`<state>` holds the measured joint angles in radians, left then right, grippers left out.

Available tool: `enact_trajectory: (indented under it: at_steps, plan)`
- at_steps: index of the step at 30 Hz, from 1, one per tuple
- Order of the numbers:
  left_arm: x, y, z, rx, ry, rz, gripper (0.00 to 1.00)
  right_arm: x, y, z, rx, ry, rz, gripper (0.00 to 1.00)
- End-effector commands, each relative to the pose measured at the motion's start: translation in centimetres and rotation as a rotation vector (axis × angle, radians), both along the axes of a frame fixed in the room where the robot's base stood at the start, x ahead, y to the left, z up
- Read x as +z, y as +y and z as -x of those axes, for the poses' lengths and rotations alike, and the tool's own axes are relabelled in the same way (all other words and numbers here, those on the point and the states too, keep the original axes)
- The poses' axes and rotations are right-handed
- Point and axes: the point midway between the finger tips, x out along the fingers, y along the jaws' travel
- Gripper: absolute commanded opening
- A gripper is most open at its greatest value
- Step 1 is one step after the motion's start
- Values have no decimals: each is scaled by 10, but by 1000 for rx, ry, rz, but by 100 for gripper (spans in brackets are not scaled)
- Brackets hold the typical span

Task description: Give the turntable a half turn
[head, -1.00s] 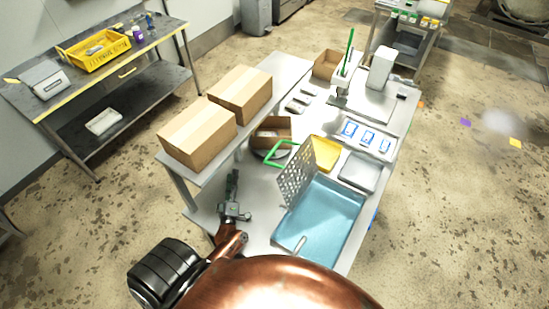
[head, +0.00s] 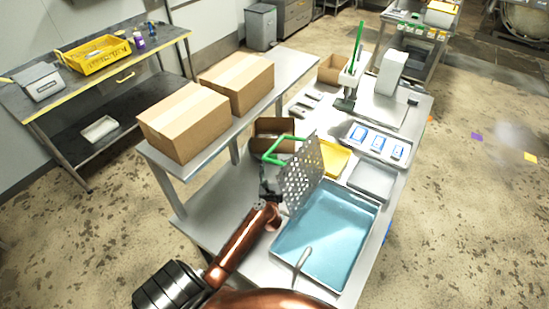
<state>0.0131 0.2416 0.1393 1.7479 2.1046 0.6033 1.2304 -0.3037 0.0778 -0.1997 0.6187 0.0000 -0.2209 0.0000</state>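An open brown cardboard box (head: 273,128) stands on the bench behind the green handle. A rounded grey edge, which may be the turntable, showed under it earlier. Now the handle, the perforated plate and my arm hide most of that spot, so I cannot make out the turntable clearly. My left gripper (head: 269,188) is just in front of the box, close to the left edge of the perforated plate (head: 303,172). Its fingers are small and dark; I cannot tell whether they are open or touch the plate. My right gripper is not in view.
A green handle (head: 268,155) rises beside the plate. A blue tray (head: 325,235) lies at the front right, with a yellow tray (head: 336,158) and grey tray (head: 373,180) behind. Two closed cartons (head: 185,122) stand on the raised shelf at left. The bench is bare left of my gripper.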

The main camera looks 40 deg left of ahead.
Motion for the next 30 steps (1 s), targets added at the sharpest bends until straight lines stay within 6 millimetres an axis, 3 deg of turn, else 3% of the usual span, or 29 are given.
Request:
enact_trajectory:
  at_steps: [9,21,30]
  plan:
    - [0,29,-38,-1,2,-4,46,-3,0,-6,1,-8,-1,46]
    - [0,35,-45,0,2,-3,46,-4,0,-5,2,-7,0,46]
    - [0,35,-45,0,3,-4,27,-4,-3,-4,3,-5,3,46]
